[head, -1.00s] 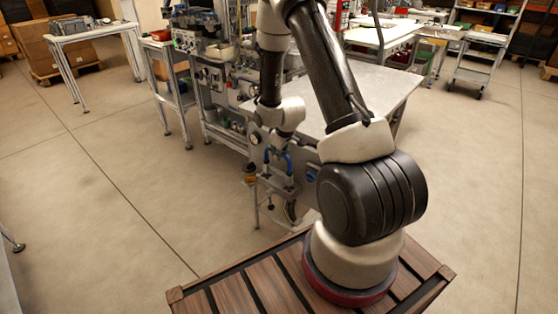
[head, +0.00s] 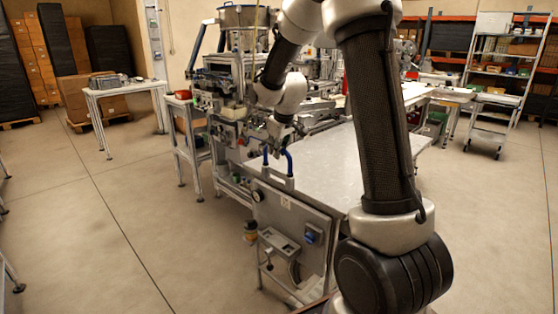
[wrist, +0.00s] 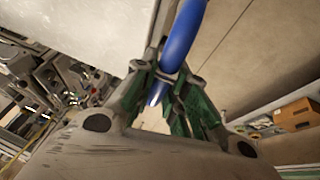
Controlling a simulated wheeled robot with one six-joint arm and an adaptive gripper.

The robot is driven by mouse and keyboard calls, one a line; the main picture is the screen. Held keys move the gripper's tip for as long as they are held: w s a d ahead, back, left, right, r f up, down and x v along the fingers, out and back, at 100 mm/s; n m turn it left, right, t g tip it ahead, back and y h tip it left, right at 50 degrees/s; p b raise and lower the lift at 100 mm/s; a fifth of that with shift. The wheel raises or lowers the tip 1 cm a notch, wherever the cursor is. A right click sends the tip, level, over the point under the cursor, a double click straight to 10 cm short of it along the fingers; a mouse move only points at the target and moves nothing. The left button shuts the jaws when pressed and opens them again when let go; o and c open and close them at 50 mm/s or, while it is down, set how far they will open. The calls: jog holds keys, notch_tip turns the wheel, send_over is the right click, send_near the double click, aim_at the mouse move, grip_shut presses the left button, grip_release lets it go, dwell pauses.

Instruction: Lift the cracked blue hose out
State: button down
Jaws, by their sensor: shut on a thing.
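The blue hose (head: 288,161) is a bent tube with two legs hanging down, seen below my gripper in the head view. Pale pieces show at its lower ends. My gripper (head: 277,136) is shut on its upper bend. In the wrist view the hose (wrist: 182,38) passes between the green-padded fingers (wrist: 163,93), with a short blue part showing beyond them. The hose appears clear above a small grey stand (head: 280,241) on the side of the machine cabinet. No crack can be made out at this size.
The grey cabinet (head: 292,218) stands close behind the hose, with a pale tabletop (head: 335,160) to its right. An amber-coloured object (head: 250,233) is beside the stand. The machine (head: 225,100) rises behind. Open floor (head: 150,215) lies to the left.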

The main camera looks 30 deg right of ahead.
jog(key=shift+r, duration=2.5)
